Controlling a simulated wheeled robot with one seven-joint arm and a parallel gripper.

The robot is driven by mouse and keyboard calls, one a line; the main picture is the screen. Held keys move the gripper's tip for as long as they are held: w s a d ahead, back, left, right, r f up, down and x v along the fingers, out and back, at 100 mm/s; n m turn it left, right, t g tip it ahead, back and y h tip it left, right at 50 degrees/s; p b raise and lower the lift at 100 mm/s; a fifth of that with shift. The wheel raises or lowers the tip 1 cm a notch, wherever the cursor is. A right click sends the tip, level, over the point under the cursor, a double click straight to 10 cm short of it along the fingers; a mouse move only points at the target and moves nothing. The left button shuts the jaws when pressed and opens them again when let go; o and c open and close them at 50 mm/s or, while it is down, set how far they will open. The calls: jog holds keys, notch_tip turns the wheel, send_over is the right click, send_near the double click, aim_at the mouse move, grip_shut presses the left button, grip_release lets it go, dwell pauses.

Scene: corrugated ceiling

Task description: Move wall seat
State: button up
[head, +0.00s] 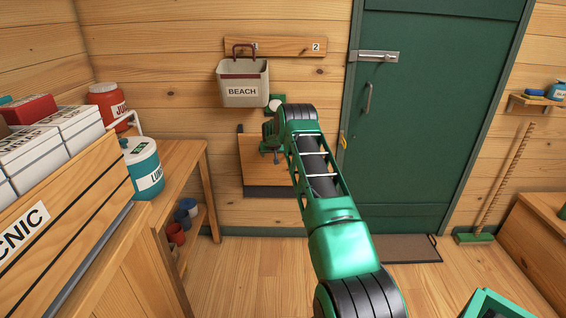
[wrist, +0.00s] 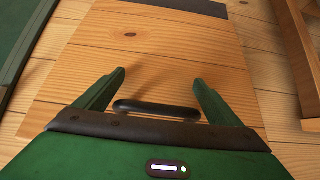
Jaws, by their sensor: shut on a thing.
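The wall seat is a pale wooden panel (head: 254,177) with a dark strip along its lower edge, below the beach bag in the head view. It appears upright, close to the wall; its exact tilt is hard to tell. My gripper (head: 272,151) is in front of its upper part and, with my arm, hides much of it. In the wrist view the panel (wrist: 150,50) fills the middle. The fingertips reach past the handle towards the panel.
A cream beach bag (head: 243,88) hangs from a peg rail (head: 290,46) above the seat. A wooden bench (head: 180,165) stands to the left, with picnic goods nearby. A green door (head: 410,150) with a mat (head: 400,248) is to the right. The floor (head: 245,270) in front is clear.

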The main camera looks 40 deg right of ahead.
jog(key=shift+w+d+r, duration=0.2)
jog(key=shift+w+r, duration=0.3)
jog(key=shift+w, duration=0.2)
jog(key=shift+c, duration=0.2)
jog(key=shift+w+d, duration=0.2)
jog(key=shift+w, duration=0.1)
jog(key=c, duration=0.5)
jog(key=shift+d, duration=0.1)
jog(key=c, duration=0.5)
jog(key=o, duration=2.3)
jog(key=shift+s+d+f, duration=0.1)
jog(key=shift+s+f, duration=0.05)
jog(key=shift+s, duration=0.05)
jog(key=shift+o, duration=0.2)
jog(key=shift+s, duration=0.1)
jog(key=v, duration=1)
jog(key=shift+s+a, duration=0.15)
jog(key=shift+a, duration=0.1)
